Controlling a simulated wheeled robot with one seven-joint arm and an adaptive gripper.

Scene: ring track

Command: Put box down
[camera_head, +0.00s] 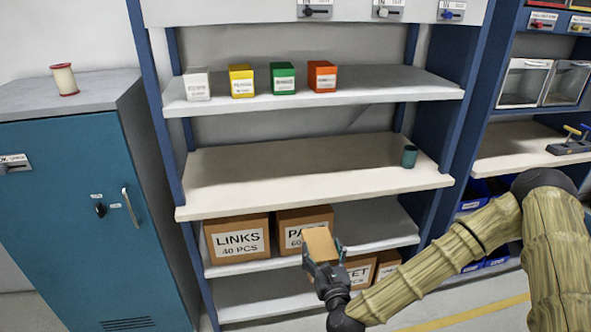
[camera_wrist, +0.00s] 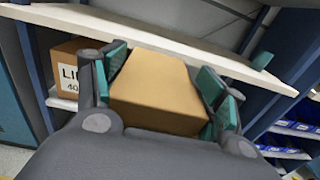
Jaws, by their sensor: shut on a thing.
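My gripper (camera_head: 323,266) is shut on a small brown cardboard box (camera_head: 321,244). It holds the box in the air in front of the lower shelf, below the front edge of the middle shelf (camera_head: 310,168). In the wrist view the box (camera_wrist: 158,92) sits between the green finger pads, one on each side. The face of the box toward the wrist camera is plain, with no label in sight. My gripper and the held box hide part of the boxes behind them in the head view.
The middle shelf is bare except for a dark green cup (camera_head: 409,156) at its right end. Several small coloured boxes stand on the upper shelf (camera_head: 400,92). A blue cabinet (camera_head: 75,220) stands left.

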